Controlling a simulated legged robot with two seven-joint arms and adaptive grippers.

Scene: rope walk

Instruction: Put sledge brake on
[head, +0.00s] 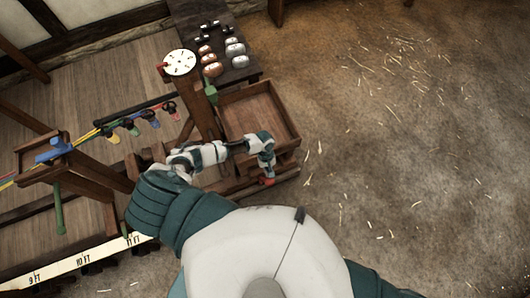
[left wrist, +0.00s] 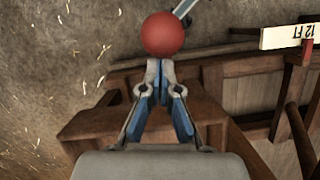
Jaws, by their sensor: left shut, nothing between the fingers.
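A red ball knob (left wrist: 162,34) on a thin grey-green lever (left wrist: 184,9) fills the top of the left wrist view. A small red part (head: 266,181) shows low at the sledge's near right corner in the head view. The wooden sledge (head: 225,184) carries an open box (head: 285,110) and a post (head: 203,118). My left gripper (left wrist: 160,68) is shut and empty, its tips at the lower edge of the red ball; I cannot tell whether they touch. In the head view my left gripper (head: 267,170) points down beside the sledge. My right gripper is not in view.
A dark bench (head: 240,72) with copper and silver weights stands behind the box. A white dial (head: 180,62) tops the post. Coloured hooks (head: 133,128) and strands lie left. A marked white strip (head: 83,260) runs along the lower left. The straw-strewn floor (head: 410,150) at right is clear.

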